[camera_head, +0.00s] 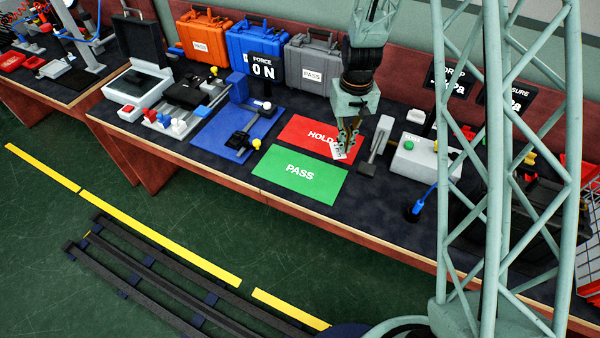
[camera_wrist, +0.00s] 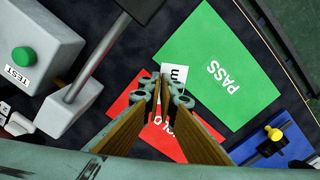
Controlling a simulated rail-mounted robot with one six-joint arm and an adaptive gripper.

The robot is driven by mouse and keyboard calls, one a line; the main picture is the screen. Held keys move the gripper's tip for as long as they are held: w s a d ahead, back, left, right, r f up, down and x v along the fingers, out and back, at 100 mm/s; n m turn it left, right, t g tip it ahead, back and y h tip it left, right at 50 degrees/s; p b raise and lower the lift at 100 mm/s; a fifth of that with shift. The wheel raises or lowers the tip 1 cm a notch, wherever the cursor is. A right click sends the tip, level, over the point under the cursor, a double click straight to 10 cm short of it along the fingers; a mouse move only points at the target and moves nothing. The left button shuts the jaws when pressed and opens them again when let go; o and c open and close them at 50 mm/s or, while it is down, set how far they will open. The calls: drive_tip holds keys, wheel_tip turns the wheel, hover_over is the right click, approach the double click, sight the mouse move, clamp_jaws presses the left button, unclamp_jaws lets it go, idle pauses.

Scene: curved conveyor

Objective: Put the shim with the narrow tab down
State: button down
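A small white shim (camera_wrist: 174,73) with a dark mark shows at my fingertips in the wrist view. It also shows in the head view (camera_head: 338,151), over the edge of the red HOLD mat (camera_head: 303,131). My gripper (camera_head: 347,140) is above that mat, its fingers (camera_wrist: 164,90) nearly together with the shim between their tips. I cannot tell whether the shim touches the mat. The shim's tab is too small to make out. The green PASS mat (camera_head: 285,180) lies bare in front of the red one and shows in the wrist view (camera_wrist: 235,93).
Right of the mats stand a grey lever fixture (camera_head: 376,148) and a grey box with a green button (camera_head: 420,160). Left is a blue plate (camera_head: 215,136) with a black device. A FORCE ON sign (camera_head: 264,68) and several cases stand behind.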

drive_tip(key=s+a+f+n+b, duration=0.1)
drive_tip(key=s+a+n, duration=0.4)
drive_tip(key=a, duration=0.6)
drive_tip(key=s+a+f+n+b, duration=0.2)
drive_tip(key=s+a+n, duration=0.4)
drive_tip(key=a, duration=0.5)
drive_tip(key=shift+s+a+b, duration=0.4)
drive_tip(key=shift+s+b, duration=0.35)
drive_tip(key=shift+s, duration=0.4)
drive_tip(key=shift+w, duration=0.1)
drive_tip(key=b, duration=0.2)
hover_over(304, 168)
drive_tip(key=s, duration=0.1)
drive_tip(key=shift+a+f, duration=0.45)
drive_tip(key=shift+f, duration=0.2)
drive_tip(key=shift+w+d, duration=0.25)
drive_tip(key=shift+w, duration=0.05)
drive_tip(key=shift+w+d+f, duration=0.2)
drive_tip(key=shift+f+b, duration=0.6)
drive_tip(key=shift+f, duration=1)
drive_tip(key=shift+f, duration=0.15)
